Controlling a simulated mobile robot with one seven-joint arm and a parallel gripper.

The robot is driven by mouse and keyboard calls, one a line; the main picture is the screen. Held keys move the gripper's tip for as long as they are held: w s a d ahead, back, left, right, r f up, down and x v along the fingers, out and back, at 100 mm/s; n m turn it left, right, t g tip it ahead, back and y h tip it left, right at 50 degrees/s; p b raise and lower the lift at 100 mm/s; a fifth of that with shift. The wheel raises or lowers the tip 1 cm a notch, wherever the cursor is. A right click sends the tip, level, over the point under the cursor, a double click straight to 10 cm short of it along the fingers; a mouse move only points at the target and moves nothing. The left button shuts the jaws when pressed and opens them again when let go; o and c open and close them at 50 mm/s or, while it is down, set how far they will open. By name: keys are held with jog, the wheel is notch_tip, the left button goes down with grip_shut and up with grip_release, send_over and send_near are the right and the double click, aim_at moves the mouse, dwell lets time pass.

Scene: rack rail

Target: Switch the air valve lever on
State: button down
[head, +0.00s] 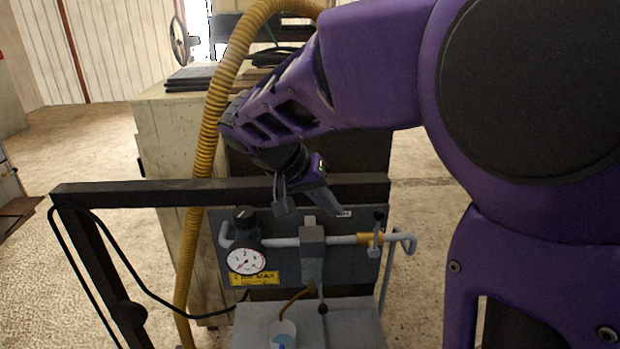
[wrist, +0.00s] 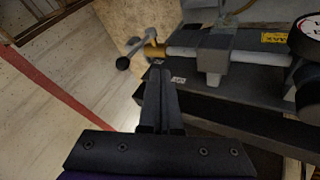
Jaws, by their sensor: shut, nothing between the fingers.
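The air valve is a brass fitting (head: 370,239) at the right end of a grey horizontal pipe on a panel. Its lever (head: 377,232) stands upright, across the pipe, with a black knob on top. In the wrist view the lever's knob (wrist: 122,63) is left of the brass fitting (wrist: 153,48). My gripper (head: 338,209) is above the panel, up and left of the lever, apart from it. In the wrist view my gripper (wrist: 160,72) has its fingers together and empty, pointing towards the panel near the brass end.
A dark frame bar (head: 150,191) runs behind the panel top. The pipe carries a gauge (head: 246,261) and a grey block (head: 313,243); a second black-knobbed rod (head: 322,306) hangs below. A yellow hose (head: 205,150) rises at left. A cup (head: 283,335) stands below.

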aim_at(376, 234)
jog(key=d+f, duration=0.3)
jog(key=d, duration=0.3)
jog(key=shift+w+d+f+b, duration=0.2)
jog(key=shift+w+f+b, duration=0.05)
jog(key=shift+f+b, duration=0.1)
jog(key=shift+w+d+r+p, duration=0.1)
jog(key=shift+d+p, duration=0.05)
jog(key=shift+p, duration=0.15)
